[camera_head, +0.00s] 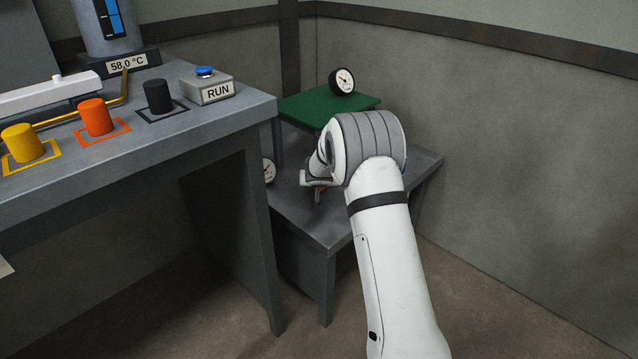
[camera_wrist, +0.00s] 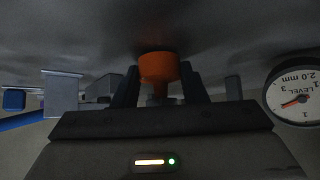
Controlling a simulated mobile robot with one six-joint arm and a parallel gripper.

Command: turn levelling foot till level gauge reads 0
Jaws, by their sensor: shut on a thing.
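My gripper (camera_wrist: 160,88) is shut on an orange knob (camera_wrist: 158,68), the levelling foot, with one dark finger on each side of it. In the head view my gripper (camera_head: 317,186) is under the green-topped plate, mostly hidden by my arm, and only a sliver of orange shows. A round white level gauge (camera_wrist: 297,98) stands at the right of the wrist view, upside down there. It bears "LEVEL" and "2.0 mm", and its red needle is off to one side; the exact reading is unclear. A white dial (camera_head: 268,170) shows partly behind the bench edge.
A green plate (camera_head: 322,107) carries a black-rimmed dial (camera_head: 342,80). A grey low table (camera_head: 300,212) stands below it in the corner. The grey bench (camera_head: 190,140) at left holds yellow, orange and black knobs and a RUN button box (camera_head: 207,90). The floor at right is clear.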

